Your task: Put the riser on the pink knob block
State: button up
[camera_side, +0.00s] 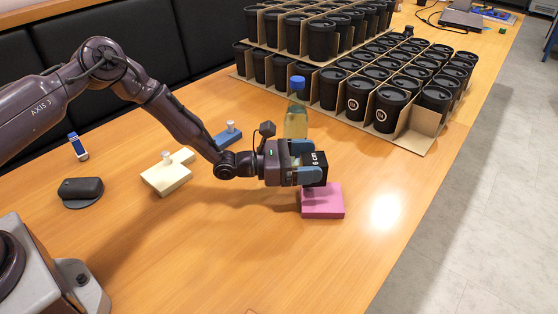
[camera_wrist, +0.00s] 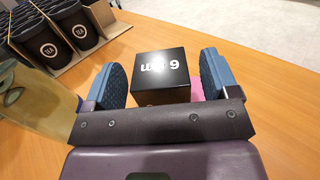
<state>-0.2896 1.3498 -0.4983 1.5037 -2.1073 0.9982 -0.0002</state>
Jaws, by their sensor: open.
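The riser is a black cube marked 6 cm (camera_side: 317,160). It stands over the pink knob block (camera_side: 323,205), apparently resting on it; the knob is hidden beneath or behind it. My gripper (camera_side: 306,161) is open, with its blue fingers on either side of the riser. In the wrist view the riser (camera_wrist: 160,78) lies between the fingers, with a visible gap on each side. A bit of the pink block (camera_wrist: 196,90) shows to the riser's right.
A bottle with a blue cap (camera_side: 296,118) stands just behind my gripper. Cream (camera_side: 165,178) and blue (camera_side: 228,138) knob blocks lie left. Black cups in cardboard trays (camera_side: 385,105) fill the back. The table front and right of the pink block is clear.

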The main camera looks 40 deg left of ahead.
jog(key=v, duration=0.9)
jog(key=s+d+r+m+g+y, duration=0.1)
jog(key=s+d+r+m+g, duration=0.1)
jog(key=s+r+m+g, duration=0.55)
jog(key=s+d+r+m+g, duration=0.2)
jog(key=s+r+m+g, duration=0.3)
jog(key=r+m, duration=0.4)
jog(key=s+a+r+m+t+y, duration=0.2)
jog(key=s+a+r+m+y, duration=0.3)
jog(key=s, duration=0.3)
jog(key=s+a+r+m+t+y, duration=0.3)
jog(key=s+a+r+m+y, duration=0.2)
jog(key=s+a, duration=0.3)
jog(key=shift+s+y, duration=0.25)
jog(key=shift+y, duration=0.65)
